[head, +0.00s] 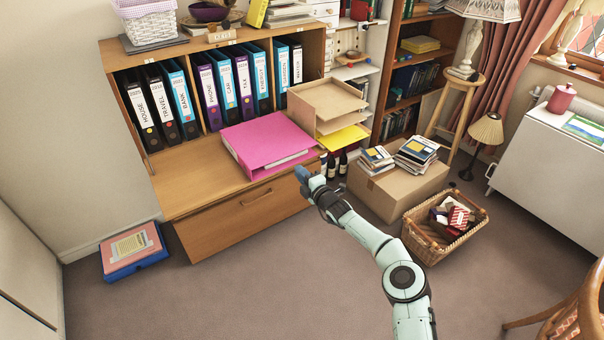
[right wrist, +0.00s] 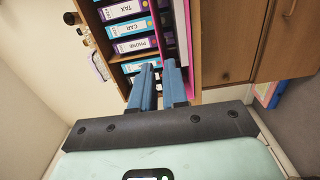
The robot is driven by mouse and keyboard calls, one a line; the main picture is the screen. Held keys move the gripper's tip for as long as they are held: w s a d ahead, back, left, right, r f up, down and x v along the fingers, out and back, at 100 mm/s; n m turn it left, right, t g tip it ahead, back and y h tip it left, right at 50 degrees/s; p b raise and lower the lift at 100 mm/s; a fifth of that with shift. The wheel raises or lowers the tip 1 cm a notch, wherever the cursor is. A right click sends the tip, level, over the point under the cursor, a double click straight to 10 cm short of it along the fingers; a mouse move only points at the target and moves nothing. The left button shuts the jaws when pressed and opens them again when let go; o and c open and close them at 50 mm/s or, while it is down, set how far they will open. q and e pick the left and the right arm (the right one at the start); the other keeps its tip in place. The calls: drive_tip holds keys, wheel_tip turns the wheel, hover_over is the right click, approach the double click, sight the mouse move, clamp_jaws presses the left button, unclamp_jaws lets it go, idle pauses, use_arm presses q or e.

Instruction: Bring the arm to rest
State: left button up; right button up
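My right arm (head: 403,283) reaches in from the lower right of the head view. My right gripper (head: 302,175) is in front of the wooden cabinet's right front corner, beside the pink binder. My left gripper is in neither view.
Upright binders (head: 221,82) fill the shelf behind. Letter trays (head: 329,100) and dark bottles (head: 331,166) stand close to the right gripper. A cardboard box (head: 392,196) with books and a wicker basket (head: 432,247) are to the right. The carpet (head: 255,290) in front is clear.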

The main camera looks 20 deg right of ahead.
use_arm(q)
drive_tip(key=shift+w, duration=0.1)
use_arm(e)
drive_tip(key=shift+w, duration=0.15)
